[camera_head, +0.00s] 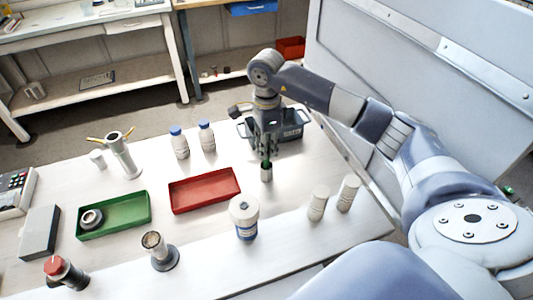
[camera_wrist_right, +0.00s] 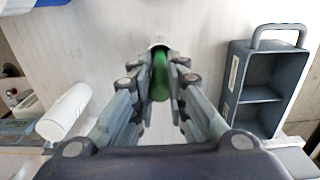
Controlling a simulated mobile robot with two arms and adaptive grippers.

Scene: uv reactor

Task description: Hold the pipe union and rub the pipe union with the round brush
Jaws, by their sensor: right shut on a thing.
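My right gripper (camera_head: 267,152) points down over the right part of the table, behind the white jar. It is shut on the green handle of what looks like the round brush (camera_wrist_right: 160,76). The handle is upright between the fingers, and a pale round end shows beyond it in the wrist view. In the head view a short grey cylinder (camera_head: 266,173) is below the fingertips; I cannot tell if it is the brush head or a holder. The ring-shaped pipe union (camera_head: 92,219) lies in the left end of the green tray (camera_head: 131,213). My left gripper is out of view.
An empty red tray (camera_head: 205,190) lies mid-table. A white jar (camera_head: 244,217), two white cylinders (camera_head: 318,204), two blue-capped bottles (camera_head: 180,142) and a metal stand (camera_head: 122,155) are around it. A dark divided carrier (camera_head: 290,127) stands behind my right gripper.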

